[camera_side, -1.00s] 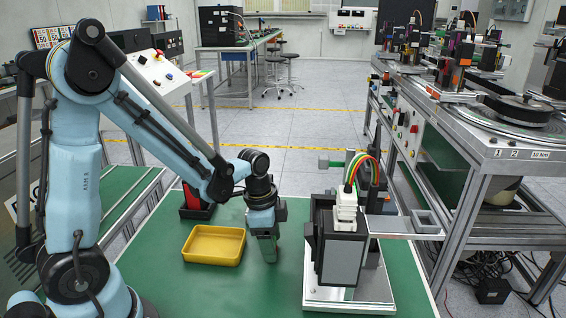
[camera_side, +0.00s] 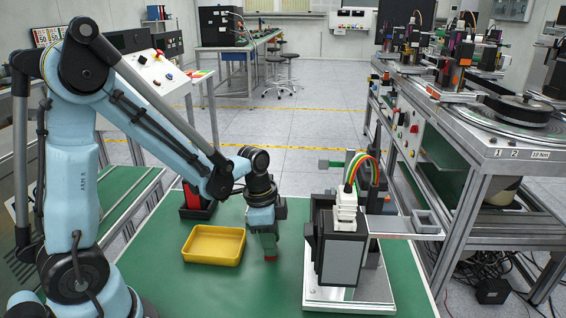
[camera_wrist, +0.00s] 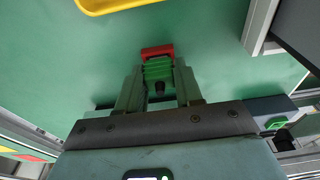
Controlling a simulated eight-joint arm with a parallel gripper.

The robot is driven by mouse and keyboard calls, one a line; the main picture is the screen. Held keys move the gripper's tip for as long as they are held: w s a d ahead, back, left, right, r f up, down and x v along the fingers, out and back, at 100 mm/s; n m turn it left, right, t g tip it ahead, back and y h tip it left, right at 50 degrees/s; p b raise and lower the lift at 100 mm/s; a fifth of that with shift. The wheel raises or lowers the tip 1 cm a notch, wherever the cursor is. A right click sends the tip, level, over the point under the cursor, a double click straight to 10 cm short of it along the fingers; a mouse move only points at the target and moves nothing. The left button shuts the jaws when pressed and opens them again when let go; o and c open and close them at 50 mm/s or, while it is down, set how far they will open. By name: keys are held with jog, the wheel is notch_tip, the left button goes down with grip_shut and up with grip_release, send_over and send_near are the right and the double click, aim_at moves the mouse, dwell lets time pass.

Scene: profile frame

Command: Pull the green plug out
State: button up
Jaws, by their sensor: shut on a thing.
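My gripper (camera_side: 269,250) points down over the green mat, just right of the yellow tray. In the wrist view, my gripper (camera_wrist: 159,66) is shut on a green plug (camera_wrist: 158,72) with a ribbed body, held between its two fingers. A red part (camera_wrist: 157,50) sits at the plug's far end, beyond the fingertips. I cannot tell whether the red part touches the mat.
The yellow tray (camera_side: 214,263) lies left of my gripper. A dark device (camera_side: 343,257) with white connectors and colored cables stands to the right on a metal plate (camera_side: 349,301). A black holder with red contents (camera_side: 195,206) stands behind the tray. The front mat is clear.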

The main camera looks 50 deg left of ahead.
jog(key=shift+r, duration=0.6)
jog(key=shift+r, duration=0.15)
jog(key=shift+r, duration=1.45)
jog(key=shift+r, duration=0.1)
